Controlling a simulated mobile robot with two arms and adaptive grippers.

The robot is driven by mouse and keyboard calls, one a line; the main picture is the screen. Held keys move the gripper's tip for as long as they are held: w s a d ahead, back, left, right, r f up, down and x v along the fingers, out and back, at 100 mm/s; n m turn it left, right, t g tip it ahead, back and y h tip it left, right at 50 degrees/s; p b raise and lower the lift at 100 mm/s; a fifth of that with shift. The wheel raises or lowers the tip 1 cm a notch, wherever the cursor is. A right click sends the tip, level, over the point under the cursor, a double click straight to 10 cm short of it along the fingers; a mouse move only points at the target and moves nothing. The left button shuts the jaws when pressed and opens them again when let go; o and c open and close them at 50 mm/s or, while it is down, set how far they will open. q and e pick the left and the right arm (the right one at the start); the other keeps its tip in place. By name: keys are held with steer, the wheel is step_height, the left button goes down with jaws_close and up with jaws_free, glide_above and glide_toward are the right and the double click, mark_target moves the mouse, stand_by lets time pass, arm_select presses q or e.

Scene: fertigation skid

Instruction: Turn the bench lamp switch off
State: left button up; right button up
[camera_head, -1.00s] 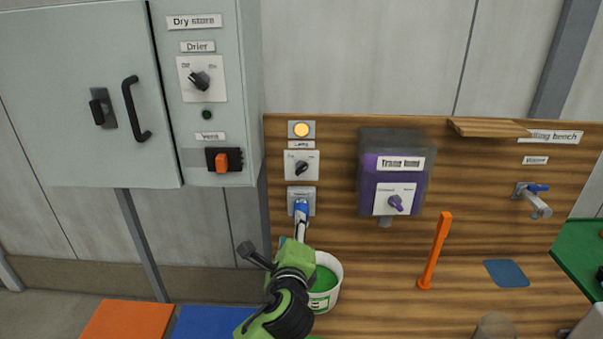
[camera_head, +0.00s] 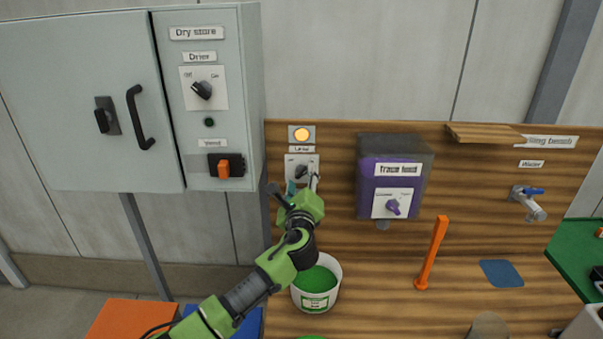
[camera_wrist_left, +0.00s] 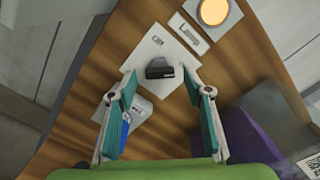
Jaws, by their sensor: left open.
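The lamp switch is a black rotary knob (camera_wrist_left: 160,69) on a white plate (camera_head: 293,160) fixed to the wooden back panel, with the "Lamp" label above it. The indicator (camera_head: 302,134) over it glows amber; it also shows in the left wrist view (camera_wrist_left: 213,11). My left gripper (camera_head: 304,182) is up at the plate, its fingers partly hidden by its own wrist. In the left wrist view the left gripper (camera_wrist_left: 163,92) is open, its teal-padded fingers on either side of the knob's position. I cannot tell whether they touch it. My right gripper is not in view.
Below the arm stands a white bucket (camera_head: 333,294) with green contents. A purple feed box (camera_head: 379,177) is to the right of the switch. A grey dry-store cabinet (camera_head: 70,100) is at left. An orange upright lever (camera_head: 432,252) stands on the bench.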

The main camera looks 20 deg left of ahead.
arm_select(q)
steer(key=shift+x, duration=0.95)
steer(key=c, duration=1.1)
steer(key=shift+f, duration=0.1)
